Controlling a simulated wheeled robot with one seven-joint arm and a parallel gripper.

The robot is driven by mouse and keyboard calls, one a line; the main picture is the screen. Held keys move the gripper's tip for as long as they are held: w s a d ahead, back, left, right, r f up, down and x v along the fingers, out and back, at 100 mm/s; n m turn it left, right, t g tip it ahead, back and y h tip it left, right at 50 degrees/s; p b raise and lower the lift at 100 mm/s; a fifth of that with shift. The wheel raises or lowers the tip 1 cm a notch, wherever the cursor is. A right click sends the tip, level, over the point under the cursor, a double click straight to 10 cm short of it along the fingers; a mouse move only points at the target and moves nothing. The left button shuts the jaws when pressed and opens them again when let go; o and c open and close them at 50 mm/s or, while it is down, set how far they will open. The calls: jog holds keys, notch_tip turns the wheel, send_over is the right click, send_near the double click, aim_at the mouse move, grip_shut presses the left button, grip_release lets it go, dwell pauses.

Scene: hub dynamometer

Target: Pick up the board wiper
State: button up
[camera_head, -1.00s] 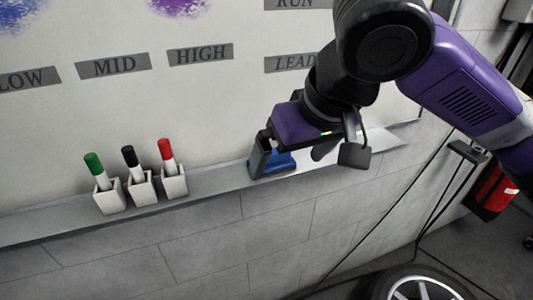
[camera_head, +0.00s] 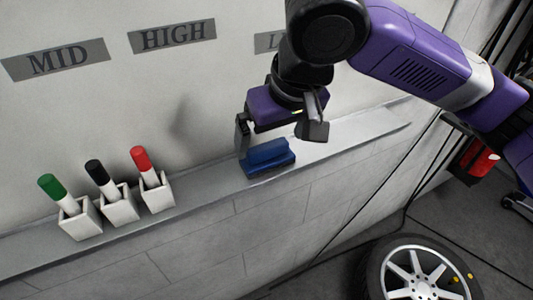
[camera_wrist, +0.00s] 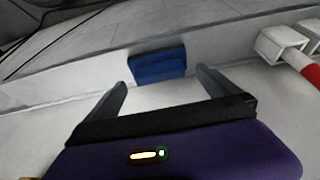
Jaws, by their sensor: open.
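The board wiper (camera_head: 267,158) is a blue block lying on the grey ledge (camera_head: 210,190) under the whiteboard. It also shows in the wrist view (camera_wrist: 158,65), ahead of and between the two fingertips. My gripper (camera_head: 280,136) is open and empty, with its fingers just above and behind the wiper in the head view. In the wrist view my gripper (camera_wrist: 162,80) has its fingers spread to either side of the wiper, and a gap shows between the fingers and the wiper.
Green, black and red markers stand in white holders (camera_head: 157,193) on the ledge, left of the wiper. The red marker's holder (camera_wrist: 283,44) shows at the wrist view's right. The ledge right of the wiper is clear. A wheel (camera_head: 418,275) is on the floor.

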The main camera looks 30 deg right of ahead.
aim_at(269, 148)
jog(key=shift+x, duration=1.95)
jog(key=shift+d, duration=0.1)
jog(key=c, duration=1.3)
jog(key=shift+c, duration=0.2)
jog(key=shift+r, duration=0.1)
notch_tip(269, 148, up, 20)
jog(key=o, duration=0.6)
jog(key=c, duration=0.4)
jog(key=shift+s, duration=0.1)
